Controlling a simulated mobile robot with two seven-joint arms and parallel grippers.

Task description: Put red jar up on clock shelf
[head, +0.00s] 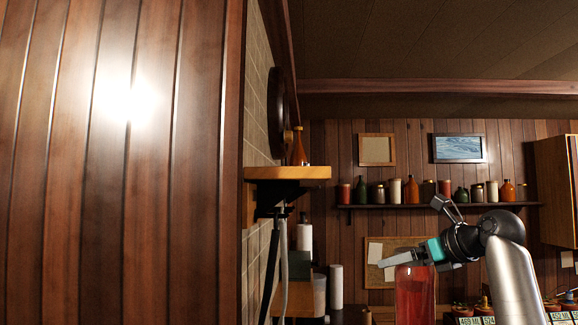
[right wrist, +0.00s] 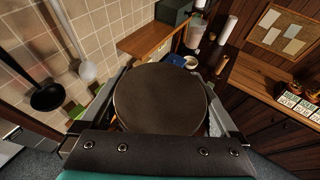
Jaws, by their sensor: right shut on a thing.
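The red jar (head: 415,298) is at the bottom right of the head view, upright, its lower part cut off by the frame edge. My right gripper (head: 408,259) is shut on it near its top. In the right wrist view its round dark lid (right wrist: 160,98) sits between the two fingers. The clock shelf (head: 288,173) is a small wooden ledge on the tiled wall, left of the jar and higher in the picture. The dark round clock (head: 276,112) hangs above it, seen edge-on. An orange bottle (head: 299,148) stands on the shelf. My left gripper is not in view.
A wood-paneled wall (head: 110,180) fills the left of the head view. A long back shelf (head: 440,206) holds several jars and bottles. Pans (right wrist: 47,97) hang on the tiles in the right wrist view. Open space lies between jar and clock shelf.

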